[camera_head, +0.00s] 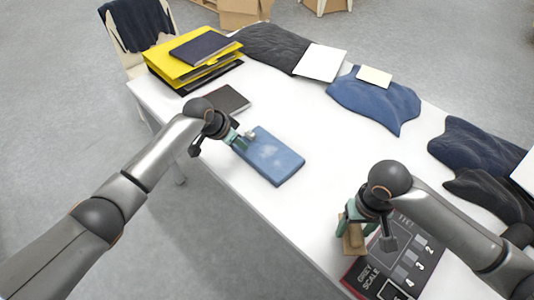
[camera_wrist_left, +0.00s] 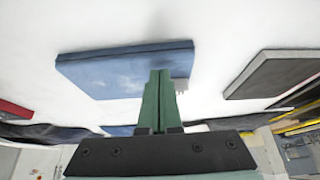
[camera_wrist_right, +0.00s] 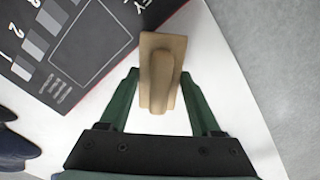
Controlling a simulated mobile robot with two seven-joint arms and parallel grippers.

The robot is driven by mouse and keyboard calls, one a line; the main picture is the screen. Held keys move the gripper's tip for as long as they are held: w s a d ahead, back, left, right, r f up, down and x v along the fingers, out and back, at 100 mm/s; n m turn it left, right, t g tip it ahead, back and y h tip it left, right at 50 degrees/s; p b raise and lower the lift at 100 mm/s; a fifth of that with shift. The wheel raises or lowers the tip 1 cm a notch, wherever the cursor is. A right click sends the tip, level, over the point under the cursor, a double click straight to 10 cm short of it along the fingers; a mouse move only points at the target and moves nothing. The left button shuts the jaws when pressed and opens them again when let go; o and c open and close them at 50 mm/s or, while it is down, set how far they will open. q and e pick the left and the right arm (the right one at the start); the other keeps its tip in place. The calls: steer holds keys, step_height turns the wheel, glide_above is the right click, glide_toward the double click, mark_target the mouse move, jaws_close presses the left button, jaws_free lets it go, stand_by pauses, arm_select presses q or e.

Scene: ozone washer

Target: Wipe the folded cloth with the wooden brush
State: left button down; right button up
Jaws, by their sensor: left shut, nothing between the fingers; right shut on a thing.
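The folded cloth (camera_head: 276,160) is a flat blue block with pale smudges, lying near the table's front edge. It also shows in the left wrist view (camera_wrist_left: 120,72). My left gripper (camera_head: 243,139) is shut and empty, its fingertips at the cloth's left end; I cannot tell whether they touch it. The wooden brush (camera_head: 353,243) is light brown with a raised handle, and shows in the right wrist view (camera_wrist_right: 160,65). The underside of the brush is hidden.
The chart (camera_head: 366,278), marked "grey scale", lies at the front right. A dark notebook (camera_head: 228,100) and yellow folders (camera_head: 180,68) lie at the left. Crumpled dark and blue cloths (camera_head: 375,100) line the back. White table between the cloth and chart is clear.

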arm_select(q)
steer(key=shift+f+b, duration=0.3)
steer(key=shift+f, duration=0.25)
arm_select(e)
steer(key=shift+f, duration=0.4)
arm_select(q)
steer(key=shift+r, duration=0.1)
arm_select(e)
steer(key=shift+r, duration=0.1)
